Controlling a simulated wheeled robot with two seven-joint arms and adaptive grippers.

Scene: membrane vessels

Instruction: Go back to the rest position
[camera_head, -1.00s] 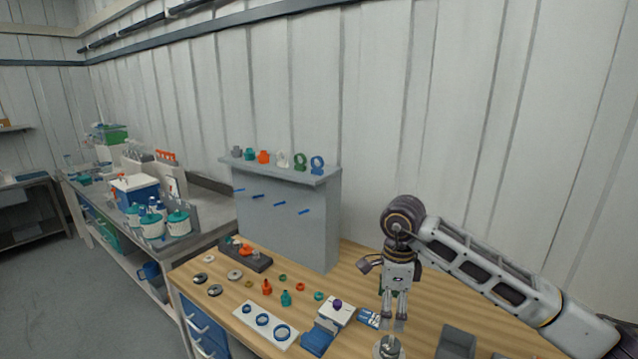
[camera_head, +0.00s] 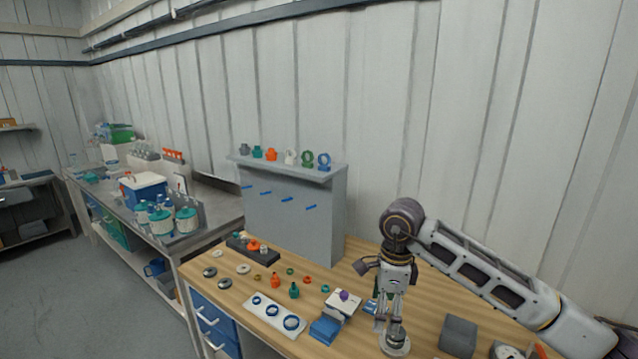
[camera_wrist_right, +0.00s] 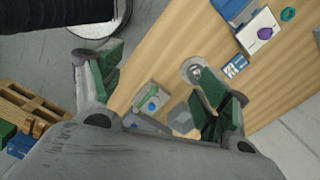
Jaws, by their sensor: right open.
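My right gripper (camera_head: 393,318) hangs fingers down at the right part of the wooden workbench (camera_head: 420,325). In the head view its fingertips overlap a round metal fitting (camera_head: 395,343). My left gripper does not show.
A grey panel with a shelf (camera_head: 290,215) carries several coloured fittings. On the bench are a white plate with blue rings (camera_head: 268,312), a blue and white box (camera_head: 325,330) and a grey block (camera_head: 459,335). A side bench (camera_head: 150,215) holds teal-lidded vessels.

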